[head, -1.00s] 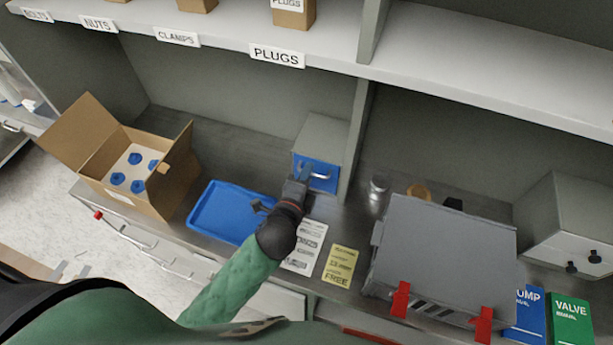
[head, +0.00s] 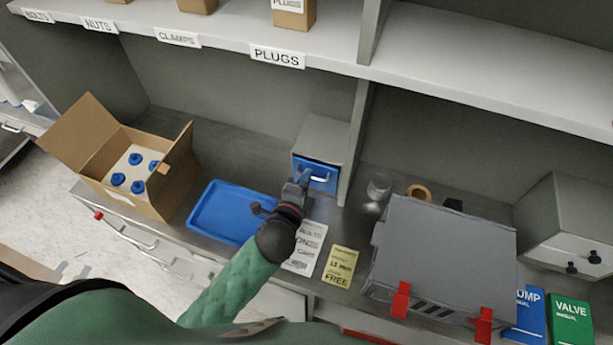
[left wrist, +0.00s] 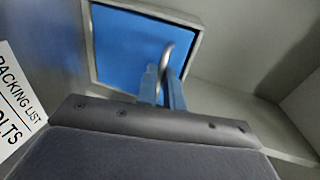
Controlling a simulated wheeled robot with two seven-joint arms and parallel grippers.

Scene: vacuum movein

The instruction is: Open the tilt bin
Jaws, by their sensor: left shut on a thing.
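The tilt bin is a grey box (head: 326,134) on the counter under the shelf, with a blue front (head: 326,186) and a pale metal bar handle. The blue front (left wrist: 125,50) and the curved handle (left wrist: 167,54) also show in the left wrist view. My left gripper (head: 305,177) reaches the bin from the front and is shut on the handle; its fingertips (left wrist: 163,88) are at the bar. The gripper hides part of the blue front, and I cannot tell exactly how far it is tilted. My right gripper is not in view.
A blue tray (head: 215,222) lies left of my forearm, with an open cardboard box (head: 163,190) beyond it. A divider (head: 356,140) stands just right of the bin. A grey case (head: 445,245) with red latches stands farther right. Papers lie below the bin.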

